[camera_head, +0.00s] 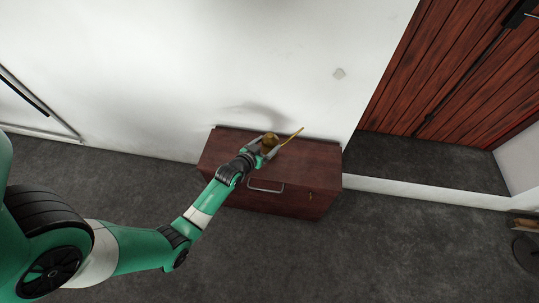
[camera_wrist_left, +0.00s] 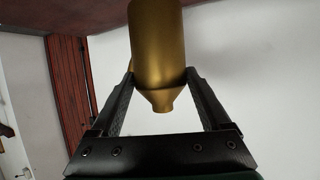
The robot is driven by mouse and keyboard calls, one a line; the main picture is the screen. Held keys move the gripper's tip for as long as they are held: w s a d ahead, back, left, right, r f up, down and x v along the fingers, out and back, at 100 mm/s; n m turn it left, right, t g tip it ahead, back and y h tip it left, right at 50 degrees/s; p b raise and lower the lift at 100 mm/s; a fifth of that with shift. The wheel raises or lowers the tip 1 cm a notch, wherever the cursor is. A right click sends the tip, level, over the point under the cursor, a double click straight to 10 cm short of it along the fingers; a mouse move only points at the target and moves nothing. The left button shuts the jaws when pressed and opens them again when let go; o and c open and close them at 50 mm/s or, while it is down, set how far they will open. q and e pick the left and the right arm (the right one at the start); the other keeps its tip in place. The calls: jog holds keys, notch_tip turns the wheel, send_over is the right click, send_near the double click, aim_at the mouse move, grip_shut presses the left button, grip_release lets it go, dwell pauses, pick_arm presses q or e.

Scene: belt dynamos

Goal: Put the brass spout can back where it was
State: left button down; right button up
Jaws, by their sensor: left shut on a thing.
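The brass spout can (camera_head: 270,139) is in my left gripper (camera_head: 265,149), above the dark red wooden chest against the white wall. Its thin spout points up and to the right in the head view. In the left wrist view the can (camera_wrist_left: 157,45) fills the space between the two fingers of the gripper (camera_wrist_left: 158,85), which is shut on its body. The can's narrow end points down in that picture. I cannot tell whether the can touches the chest top. My right gripper is in neither view.
The chest (camera_head: 315,160) has a metal handle (camera_head: 265,185) on its front, and its top looks clear around the can. Grey floor (camera_head: 400,245) lies open in front. A reddish plank door (camera_head: 445,65) stands at the right.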

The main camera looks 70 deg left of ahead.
aim_at(266, 152)
pick_arm(q)
jog(key=shift+w+a+f, duration=0.15)
jog(key=shift+w, duration=0.15)
jog(key=f+b, duration=0.1)
jog(key=f, duration=0.1)
jog(key=f+b, duration=0.1)
jog(key=shift+w+a+f+b, duration=0.1)
jog(key=shift+w+f+b, duration=0.25)
jog(key=shift+w+f, duration=0.05)
jog(key=shift+f, duration=0.2)
jog(key=shift+s+r, duration=0.1)
jog(key=shift+f, duration=0.2)
grip_release()
jog(key=shift+r, duration=0.3)
jog(key=p+v, duration=0.6)
jog(key=v, duration=0.6)
jog(key=shift+f+p, duration=0.15)
jog(key=shift+p, duration=0.2)
